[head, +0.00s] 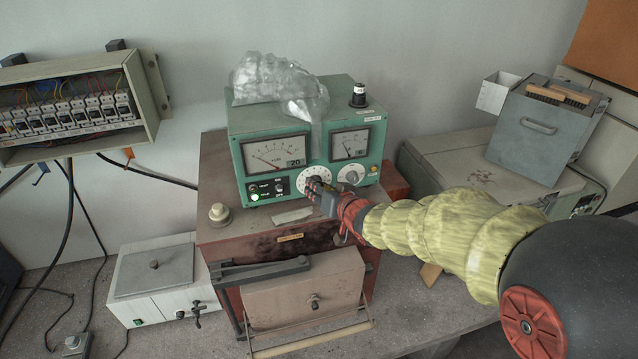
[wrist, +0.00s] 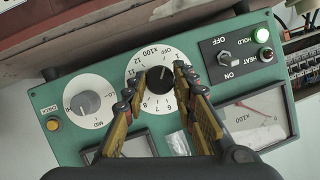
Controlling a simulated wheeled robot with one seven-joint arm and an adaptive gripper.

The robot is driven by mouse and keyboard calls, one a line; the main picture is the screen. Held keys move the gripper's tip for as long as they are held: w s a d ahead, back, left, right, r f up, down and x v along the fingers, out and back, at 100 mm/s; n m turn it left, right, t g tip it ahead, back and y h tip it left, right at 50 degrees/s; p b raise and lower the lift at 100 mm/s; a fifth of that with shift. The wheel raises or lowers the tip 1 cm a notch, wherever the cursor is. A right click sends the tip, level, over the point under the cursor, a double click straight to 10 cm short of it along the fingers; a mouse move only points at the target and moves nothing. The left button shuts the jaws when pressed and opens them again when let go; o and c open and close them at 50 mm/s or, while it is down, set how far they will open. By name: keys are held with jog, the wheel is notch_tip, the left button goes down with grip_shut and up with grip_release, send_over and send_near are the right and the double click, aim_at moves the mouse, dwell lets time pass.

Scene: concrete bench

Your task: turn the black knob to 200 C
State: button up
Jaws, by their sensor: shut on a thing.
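The green control box (head: 262,117) stands on the rust-brown furnace (head: 222,247). On its front is a white round dial (head: 303,183) marked OFF, x100 and numbers; it shows upside down in the wrist view (wrist: 137,67). The black knob (wrist: 159,90) sits at the dial's centre. My gripper (wrist: 160,76) has one finger on each side of the knob and is shut on it. In the head view my gripper (head: 322,192) covers most of the knob. I cannot clearly read which number the knob points to.
A grey knob (wrist: 88,103) on its own white dial sits beside the black one. A toggle switch (wrist: 226,60) and a lit green lamp (wrist: 262,36) are on the other side. Clear plastic (head: 275,82) drapes over the box between two meters. A fuse box (head: 75,110) hangs at left.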

jog(key=shift+d+r+m+y+p, duration=0.15)
jog(key=shift+m+y+p, duration=0.3)
jog(key=shift+p, duration=0.7)
jog(key=shift+m+y+p, duration=0.55)
jog(key=shift+m+p, duration=0.4)
jog(key=shift+p, duration=0.1)
jog(key=shift+f+m+y, duration=0.3)
jog(key=shift+m+y, duration=0.2)
jog(key=shift+m, duration=0.3)
jog(key=shift+m+y, duration=0.5)
jog(key=shift+m, duration=0.4)
jog(key=o, duration=1)
jog(key=shift+o, duration=0.6)
